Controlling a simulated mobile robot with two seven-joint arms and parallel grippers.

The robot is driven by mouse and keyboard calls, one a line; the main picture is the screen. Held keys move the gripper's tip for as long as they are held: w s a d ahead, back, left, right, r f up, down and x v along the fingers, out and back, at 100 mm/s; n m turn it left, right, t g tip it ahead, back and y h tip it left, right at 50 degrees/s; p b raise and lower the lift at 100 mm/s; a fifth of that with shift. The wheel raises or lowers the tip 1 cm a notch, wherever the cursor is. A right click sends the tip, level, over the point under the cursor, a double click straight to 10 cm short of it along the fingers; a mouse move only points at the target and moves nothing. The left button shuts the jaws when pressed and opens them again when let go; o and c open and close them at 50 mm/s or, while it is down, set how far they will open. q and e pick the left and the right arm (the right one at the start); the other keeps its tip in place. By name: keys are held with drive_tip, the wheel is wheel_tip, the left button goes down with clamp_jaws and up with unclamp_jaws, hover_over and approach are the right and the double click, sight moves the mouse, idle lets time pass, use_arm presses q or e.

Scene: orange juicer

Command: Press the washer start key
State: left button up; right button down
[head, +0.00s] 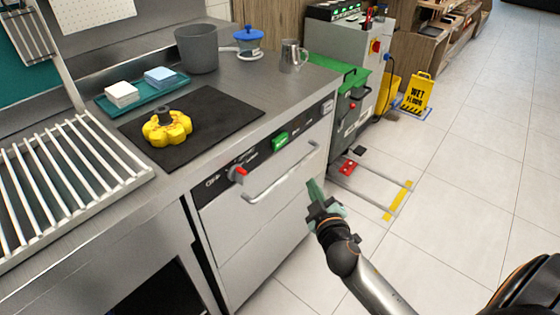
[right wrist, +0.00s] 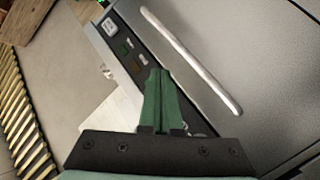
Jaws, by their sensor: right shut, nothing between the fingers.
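The washer (head: 270,220) is a grey under-counter machine with a dark control strip (head: 216,183) along its top front edge. A green key (head: 280,141) and a red knob (head: 238,171) sit on this strip. The bar handle (head: 283,177) runs below them. My right gripper (head: 314,188) has green fingers, shut and empty, in front of the washer's right side, lower than the green key. In the right wrist view, the shut fingers (right wrist: 158,75) point toward the control strip (right wrist: 110,30), beside the handle (right wrist: 190,60). Whether they touch anything is unclear. My left gripper is out of view.
The counter above holds a yellow flower-shaped object (head: 167,128) on a black mat (head: 225,120), a teal tray (head: 120,110), a grey bin (head: 197,48) and a metal jug (head: 291,56). A yellow wet-floor sign (head: 418,92) stands behind.

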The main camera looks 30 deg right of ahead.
sight(280, 141)
use_arm(q)
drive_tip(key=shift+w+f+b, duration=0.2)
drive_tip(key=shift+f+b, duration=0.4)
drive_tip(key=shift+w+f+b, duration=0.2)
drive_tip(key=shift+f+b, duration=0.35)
drive_tip(key=shift+b, duration=0.05)
use_arm(e)
drive_tip(key=d+r+h, duration=0.1)
drive_tip(key=w+d+r+t+h, duration=0.1)
drive_tip(key=r, duration=0.1)
drive_tip(key=w+d+r, duration=0.1)
drive_tip(key=shift+w+r+t+h, duration=0.1)
drive_tip(key=shift+r+t+h, duration=0.15)
drive_tip(key=shift+t+h, duration=0.15)
drive_tip(key=shift+a, duration=0.1)
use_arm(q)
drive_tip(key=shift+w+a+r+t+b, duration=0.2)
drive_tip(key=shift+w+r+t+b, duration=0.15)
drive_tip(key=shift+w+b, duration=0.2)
use_arm(e)
drive_tip(key=w+a, duration=0.3)
drive_tip(key=w, duration=0.5)
drive_tip(key=shift+a, duration=0.15)
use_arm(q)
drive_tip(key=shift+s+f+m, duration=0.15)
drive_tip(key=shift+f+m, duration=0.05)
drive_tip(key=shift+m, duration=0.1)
use_arm(e)
drive_tip(key=shift+w+f, duration=0.1)
drive_tip(key=shift+w, duration=0.05)
